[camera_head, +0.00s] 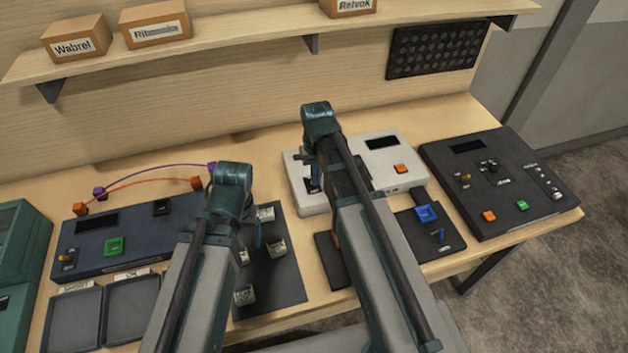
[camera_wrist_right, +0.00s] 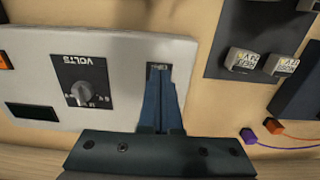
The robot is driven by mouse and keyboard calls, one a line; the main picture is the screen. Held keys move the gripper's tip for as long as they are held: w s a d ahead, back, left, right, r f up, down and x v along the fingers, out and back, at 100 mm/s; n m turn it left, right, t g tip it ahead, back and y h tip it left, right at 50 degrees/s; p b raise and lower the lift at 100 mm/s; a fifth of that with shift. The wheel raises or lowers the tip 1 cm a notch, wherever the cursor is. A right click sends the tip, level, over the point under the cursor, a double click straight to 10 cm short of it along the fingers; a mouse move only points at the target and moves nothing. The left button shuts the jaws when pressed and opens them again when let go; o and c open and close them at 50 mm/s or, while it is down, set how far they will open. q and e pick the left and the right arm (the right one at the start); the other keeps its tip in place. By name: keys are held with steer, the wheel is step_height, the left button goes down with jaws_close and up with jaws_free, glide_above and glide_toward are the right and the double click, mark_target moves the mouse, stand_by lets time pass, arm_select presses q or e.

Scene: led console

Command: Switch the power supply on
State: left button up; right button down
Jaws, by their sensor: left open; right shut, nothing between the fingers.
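The power supply is probably the white box (camera_head: 385,144), with a dark display and an orange button (camera_head: 401,168). My right arm covers part of it. In the right wrist view its panel (camera_wrist_right: 120,52) shows upside down, with a VOLTS knob (camera_wrist_right: 79,94) and a small dark fitting (camera_wrist_right: 157,67) that looks like a switch. My right gripper (camera_wrist_right: 160,82) is shut and empty, its fingertips right at that fitting and partly hiding it. Whether they touch it, and the switch's position, I cannot tell. My left gripper (camera_head: 257,236) is open, over the dark mat, away from the box.
A dark mat (camera_head: 285,293) with several small labelled blocks lies left of the box. A blue console (camera_head: 135,254) with purple and orange leads stands further left, above two grey trays (camera_head: 132,305). A black unit (camera_head: 500,215) stands right. A small dark board (camera_head: 402,218) lies in front.

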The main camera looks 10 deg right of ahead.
steer(key=shift+f+b, duration=1.2)
steer(key=shift+f, duration=0.1)
steer(key=shift+w, duration=0.15)
steer(key=shift+w, duration=0.35)
steer(key=shift+w, duration=0.85)
steer(key=shift+r, duration=0.2)
steer(key=r+p, duration=0.6)
steer(key=p, duration=0.1)
steer(key=shift+s+r, duration=0.4)
